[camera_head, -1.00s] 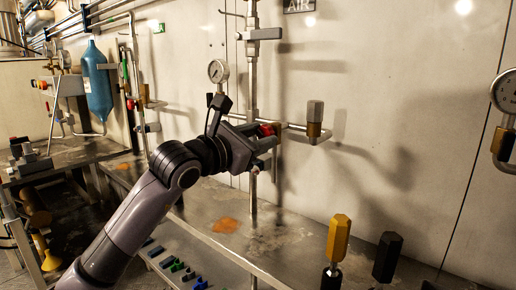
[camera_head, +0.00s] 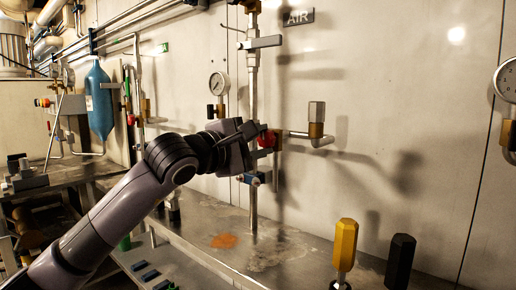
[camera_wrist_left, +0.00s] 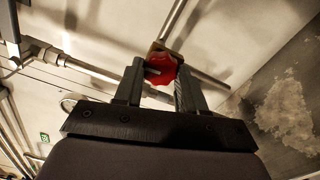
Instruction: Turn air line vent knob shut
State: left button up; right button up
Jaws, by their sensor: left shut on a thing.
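The red vent knob (camera_head: 267,139) sits on the air line, a vertical metal pipe (camera_head: 253,82) below the AIR sign (camera_head: 298,18). My left gripper (camera_head: 262,152) reaches it from the left. In the left wrist view the red lobed knob (camera_wrist_left: 160,69) lies between the two fingers of my left gripper (camera_wrist_left: 158,84), which is shut on it. A brass-coloured part shows just behind the knob. The gripper hides part of the pipe and fitting in the head view. My right gripper is not in view.
A pressure gauge (camera_head: 219,83) is on the wall left of the pipe. A side pipe with a brass fitting (camera_head: 316,121) extends right. Yellow (camera_head: 345,243) and black (camera_head: 400,261) hexagonal handles stand at front right. The metal bench (camera_head: 290,247) is mostly clear below the knob.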

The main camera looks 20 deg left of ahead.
pick_arm(q)
jog(key=shift+m, duration=0.5)
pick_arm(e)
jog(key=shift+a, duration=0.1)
pick_arm(q)
jog(key=o, duration=1.1)
jog(key=shift+c, duration=0.2)
jog(key=shift+s, duration=0.15)
jog(key=b+v, duration=0.1)
jog(key=v, duration=0.6)
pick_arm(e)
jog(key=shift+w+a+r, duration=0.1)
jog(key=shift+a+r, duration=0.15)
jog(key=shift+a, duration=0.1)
